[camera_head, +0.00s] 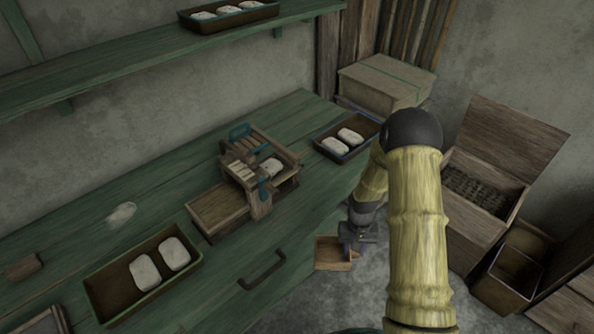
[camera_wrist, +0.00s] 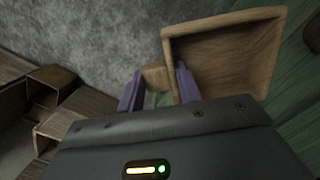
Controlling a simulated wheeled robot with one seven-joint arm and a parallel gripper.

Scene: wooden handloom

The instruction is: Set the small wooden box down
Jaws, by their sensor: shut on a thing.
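The small wooden box (camera_head: 334,254) is open-topped and empty. It hangs beside the green bench's front edge, with grey floor behind it in the head view. My gripper (camera_head: 357,244) is at the box's right side. In the wrist view the box (camera_wrist: 222,58) fills the upper right. There, my gripper's purple fingers (camera_wrist: 158,86) are shut on a small wooden block (camera_wrist: 156,76) at the box's side, seemingly part of it. I cannot tell the box's exact height above the floor.
The green bench (camera_head: 112,172) carries a small wooden loom (camera_head: 258,170), a tray of white pieces (camera_head: 115,300) and a dark tray (camera_head: 345,152). An open wooden chest (camera_head: 470,225) and a smaller open bin (camera_head: 505,285) stand right. Bare floor (camera_head: 345,300) lies below the box.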

